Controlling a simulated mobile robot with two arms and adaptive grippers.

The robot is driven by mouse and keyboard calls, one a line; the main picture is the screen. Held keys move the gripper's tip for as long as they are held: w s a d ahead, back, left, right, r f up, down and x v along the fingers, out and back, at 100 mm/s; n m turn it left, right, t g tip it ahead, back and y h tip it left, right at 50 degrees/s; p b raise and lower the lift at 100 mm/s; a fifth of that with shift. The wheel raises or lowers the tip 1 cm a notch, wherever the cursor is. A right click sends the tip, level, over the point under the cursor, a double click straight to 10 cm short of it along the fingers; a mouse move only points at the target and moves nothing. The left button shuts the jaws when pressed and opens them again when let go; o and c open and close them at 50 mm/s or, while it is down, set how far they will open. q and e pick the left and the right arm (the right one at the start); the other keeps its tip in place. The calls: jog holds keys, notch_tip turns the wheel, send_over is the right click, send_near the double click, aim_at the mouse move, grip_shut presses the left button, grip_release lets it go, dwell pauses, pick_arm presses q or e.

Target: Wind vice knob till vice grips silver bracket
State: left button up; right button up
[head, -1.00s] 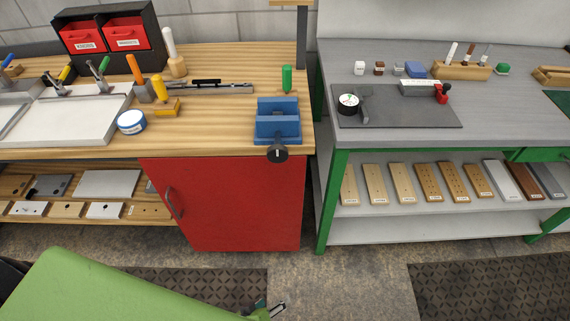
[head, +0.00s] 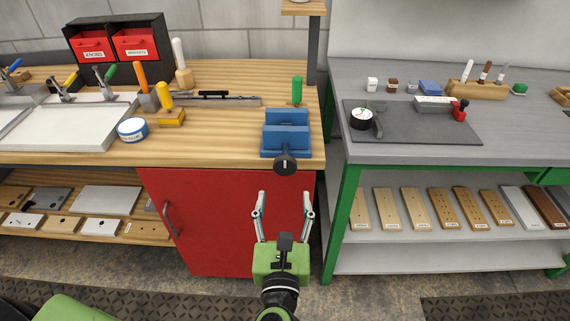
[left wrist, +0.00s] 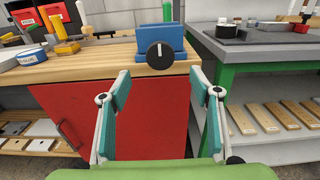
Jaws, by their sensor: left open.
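The blue vice (head: 286,137) stands at the front right corner of the wooden bench. Its black round knob (head: 285,166) faces me over the bench's front edge, with a white mark on it. In the left wrist view the knob (left wrist: 160,56) is near the top middle, in front of the blue vice (left wrist: 172,33). My left gripper (head: 284,200) is open and empty, below and short of the knob, its fingers pointing towards the bench. I cannot make out a silver bracket in the vice jaws. My right gripper is not in view.
A red cabinet door (head: 220,220) is under the bench. A green-handled tool (head: 297,92) stands behind the vice. A grey table (head: 440,150) with green legs stands to the right, across a narrow gap. The space around the knob's front is clear.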

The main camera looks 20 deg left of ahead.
aim_at(285, 167)
pick_arm(q)
jog(key=p+x, duration=0.2)
jog(key=x, duration=1)
jog(key=shift+w, duration=0.2)
jog(key=shift+a, duration=0.1)
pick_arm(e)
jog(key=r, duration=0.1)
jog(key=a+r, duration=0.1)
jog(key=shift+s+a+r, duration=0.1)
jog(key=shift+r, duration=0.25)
pick_arm(q)
jog(key=c, duration=1.1)
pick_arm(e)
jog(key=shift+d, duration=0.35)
